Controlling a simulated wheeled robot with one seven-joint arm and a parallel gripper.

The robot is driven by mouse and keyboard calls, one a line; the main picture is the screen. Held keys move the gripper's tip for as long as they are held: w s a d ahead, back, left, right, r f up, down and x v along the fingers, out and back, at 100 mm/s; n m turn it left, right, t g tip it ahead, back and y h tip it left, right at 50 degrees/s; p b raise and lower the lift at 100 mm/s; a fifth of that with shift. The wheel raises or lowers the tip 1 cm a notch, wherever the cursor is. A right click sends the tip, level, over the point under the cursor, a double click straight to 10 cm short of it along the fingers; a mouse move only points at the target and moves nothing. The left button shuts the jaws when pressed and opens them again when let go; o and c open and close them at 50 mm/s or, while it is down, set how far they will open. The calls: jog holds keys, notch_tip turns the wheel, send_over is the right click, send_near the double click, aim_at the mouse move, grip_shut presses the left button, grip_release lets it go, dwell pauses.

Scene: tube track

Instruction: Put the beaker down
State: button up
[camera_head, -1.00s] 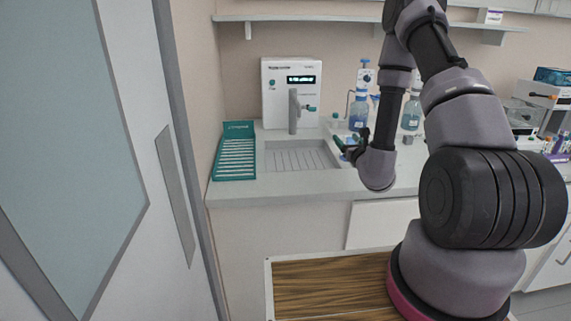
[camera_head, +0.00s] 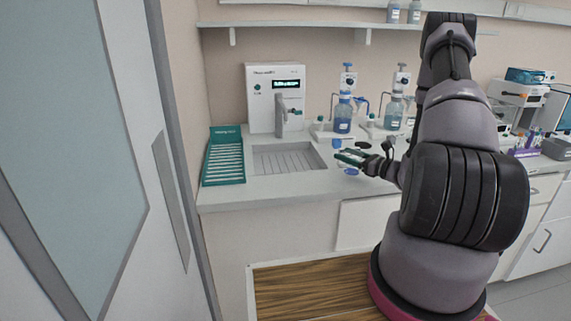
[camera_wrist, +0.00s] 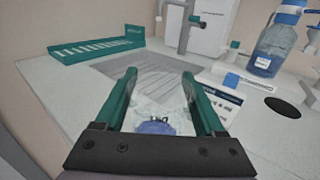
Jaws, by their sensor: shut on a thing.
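My gripper (camera_head: 350,157) has teal fingers and is over the counter just right of the sink. It also shows in the wrist view (camera_wrist: 160,85), shut on a clear beaker (camera_wrist: 158,112) between the fingers. The beaker has dark lettering and blue at its near end, perhaps liquid. In the head view only a small blue patch of the beaker (camera_head: 351,171) shows under the fingers; the rest is hidden or too clear to make out. I cannot tell whether its base touches the counter (camera_head: 290,189).
A sink (camera_head: 290,159) lies left of my gripper, with a white water unit (camera_head: 262,98) behind it and a teal rack (camera_head: 224,160) at its left. Blue dispenser bottles (camera_head: 343,117) stand behind my gripper. A door (camera_head: 60,160) fills the left.

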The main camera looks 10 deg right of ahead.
jog(key=shift+s+d+f, duration=0.1)
jog(key=shift+f, duration=0.05)
jog(key=shift+s+a+f+x, duration=0.1)
jog(key=shift+f+x, duration=0.5)
jog(key=shift+x, duration=4.65)
jog(key=shift+s+a+f+x, duration=0.15)
jog(key=shift+f+x, duration=0.5)
jog(key=shift+x, duration=4.6)
jog(key=shift+a+f+x, duration=0.1)
jog(key=shift+f+x, duration=0.5)
jog(key=shift+x, duration=4.65)
jog(key=shift+f, duration=0.15)
jog(key=shift+f, duration=0.1)
